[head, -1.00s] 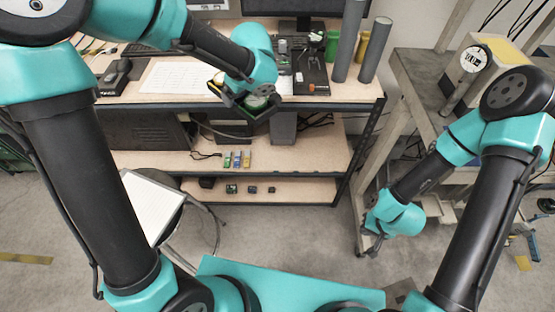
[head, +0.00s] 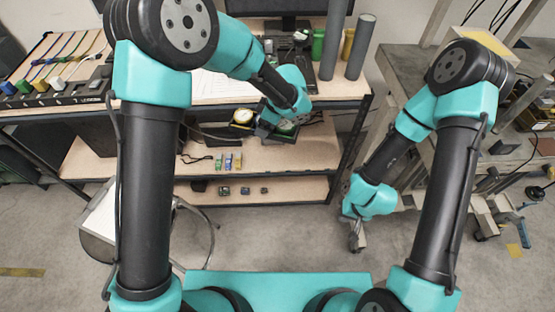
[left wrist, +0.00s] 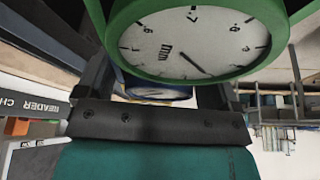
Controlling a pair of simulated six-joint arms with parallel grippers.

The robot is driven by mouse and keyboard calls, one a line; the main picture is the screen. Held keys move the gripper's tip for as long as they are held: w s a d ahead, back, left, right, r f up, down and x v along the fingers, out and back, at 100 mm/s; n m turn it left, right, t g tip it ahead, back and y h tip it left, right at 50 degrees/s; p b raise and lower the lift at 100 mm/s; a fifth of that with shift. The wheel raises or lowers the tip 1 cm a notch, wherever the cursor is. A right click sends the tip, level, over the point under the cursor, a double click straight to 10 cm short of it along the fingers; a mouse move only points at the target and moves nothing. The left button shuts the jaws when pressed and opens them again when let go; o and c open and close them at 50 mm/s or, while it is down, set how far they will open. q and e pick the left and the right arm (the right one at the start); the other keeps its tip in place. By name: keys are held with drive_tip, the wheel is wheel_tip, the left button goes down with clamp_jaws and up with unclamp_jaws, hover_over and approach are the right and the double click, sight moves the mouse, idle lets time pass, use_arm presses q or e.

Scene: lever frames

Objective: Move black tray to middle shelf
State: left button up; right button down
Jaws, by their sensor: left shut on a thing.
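The black tray (head: 240,128) is in the head view, just in front of the top shelf's edge and above the middle shelf (head: 300,157). A yellow-rimmed dial gauge (head: 242,117) and a green dial gauge (head: 286,129) show in it. My left gripper (head: 268,124) is shut on the tray, its arm hiding part of it. In the left wrist view the green gauge (left wrist: 195,35) fills the top, with a blue-rimmed gauge (left wrist: 155,93) behind it. My right gripper (head: 356,242) hangs low over the floor, away from the tray; its jaw gap is unclear.
Small coloured blocks (head: 229,160) stand on the middle shelf, left of its clear right part. Several small parts (head: 245,190) lie on the lowest shelf. Grey cylinders (head: 347,47) stand on the top surface. A metal cart (head: 400,65) is at right.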

use_arm(q)
drive_tip(key=d+f, duration=0.2)
drive_tip(key=f, duration=1.6)
drive_tip(key=w+d+f, duration=0.1)
drive_tip(key=d+f, duration=0.1)
drive_tip(key=f, duration=1.7)
drive_tip(key=shift+w+d+f+m, duration=0.25)
drive_tip(key=shift+f+m, duration=0.05)
drive_tip(key=shift+m, duration=0.1)
drive_tip(key=shift+w+a, duration=0.1)
